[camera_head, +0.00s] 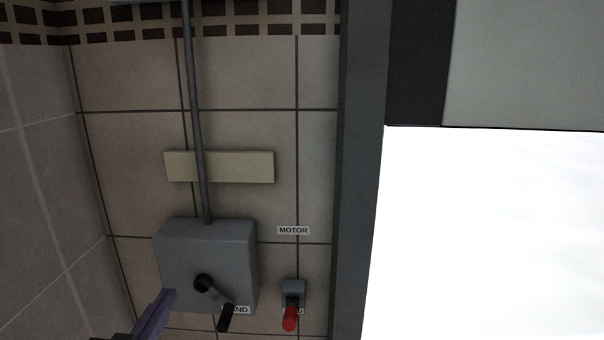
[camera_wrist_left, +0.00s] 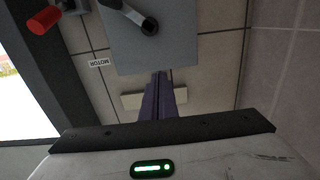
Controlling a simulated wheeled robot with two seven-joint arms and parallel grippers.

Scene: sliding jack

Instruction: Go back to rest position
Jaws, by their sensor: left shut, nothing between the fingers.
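My left gripper (camera_head: 166,300) comes in at the bottom of the head view, its purple fingers just left of and near the lower left part of a grey wall box (camera_head: 180,245). In the left wrist view my left gripper (camera_wrist_left: 159,75) is shut and empty, its fingertips in front of the box's edge. I cannot tell whether they touch it. The box carries a black crank handle (camera_head: 224,317), which also shows in the left wrist view (camera_wrist_left: 130,14). My right gripper is in neither view.
A small grey switch with a red handle (camera_head: 290,318) sits right of the box, below a MOTOR label (camera_head: 293,230). A pipe (camera_head: 195,110) runs up from the box over a beige plate (camera_head: 240,167). A dark frame (camera_head: 358,180) borders a bright opening at the right.

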